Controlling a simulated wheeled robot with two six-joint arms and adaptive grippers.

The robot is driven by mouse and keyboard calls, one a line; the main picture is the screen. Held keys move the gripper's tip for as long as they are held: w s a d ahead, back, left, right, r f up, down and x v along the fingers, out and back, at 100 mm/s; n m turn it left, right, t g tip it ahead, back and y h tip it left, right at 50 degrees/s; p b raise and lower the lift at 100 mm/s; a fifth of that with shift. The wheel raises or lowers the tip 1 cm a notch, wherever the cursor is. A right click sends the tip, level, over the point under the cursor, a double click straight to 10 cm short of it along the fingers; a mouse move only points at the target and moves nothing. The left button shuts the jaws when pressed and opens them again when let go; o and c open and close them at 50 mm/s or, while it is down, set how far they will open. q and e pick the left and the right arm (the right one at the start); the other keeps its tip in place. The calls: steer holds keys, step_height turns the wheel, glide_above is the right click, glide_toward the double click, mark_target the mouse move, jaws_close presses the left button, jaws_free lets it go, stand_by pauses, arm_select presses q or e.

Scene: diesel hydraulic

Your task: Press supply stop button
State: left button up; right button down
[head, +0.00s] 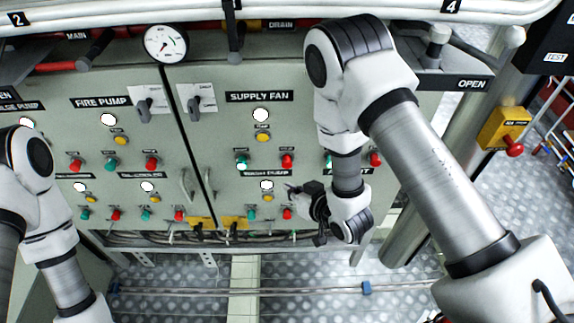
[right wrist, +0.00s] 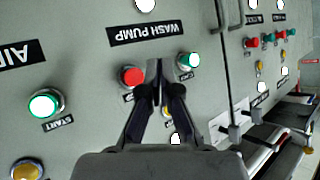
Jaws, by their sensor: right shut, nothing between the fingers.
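The supply stop button is the red button (head: 287,160) at the lower right of the SUPPLY FAN group in the head view. A green lit button (head: 242,164) is to its left. In the right wrist view, turned upside down, the red button (right wrist: 130,76) is just left of my fingers and the lit green one (right wrist: 188,62) is to their right. My right gripper (head: 291,189) is shut and empty, pointing at the panel below the red button in the head view. Its tips (right wrist: 157,66) appear beside the button; their gap to the panel is unclear. My left gripper is out of view.
The WASH PUMP label (head: 265,173) sits below the supply buttons, with another red button (head: 287,213) lower down. A yellow button (head: 262,137) and a white lamp (head: 261,115) are above. A door handle (head: 210,184) sticks out to the left.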

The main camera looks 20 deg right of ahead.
steer(key=shift+w+d, duration=0.2)
steer(key=shift+w, duration=0.5)
steer(key=shift+w+d, duration=0.25)
steer(key=shift+w, duration=0.4)
steer(key=shift+w+d, duration=0.2)
steer(key=shift+w, duration=0.5)
steer(key=shift+w, duration=0.1)
steer(key=shift+w+d, duration=0.1)
steer(key=shift+w, duration=0.2)
steer(key=shift+w+d, duration=0.15)
steer(key=shift+w, duration=0.35)
stand_by(0.4)
steer(key=shift+s, duration=0.15)
steer(key=shift+s+a, duration=0.3)
steer(key=shift+s, duration=0.45)
steer(key=s, duration=0.2)
steer(key=s+a, duration=0.1)
steer(key=s, duration=0.2)
steer(key=shift+a, duration=0.2)
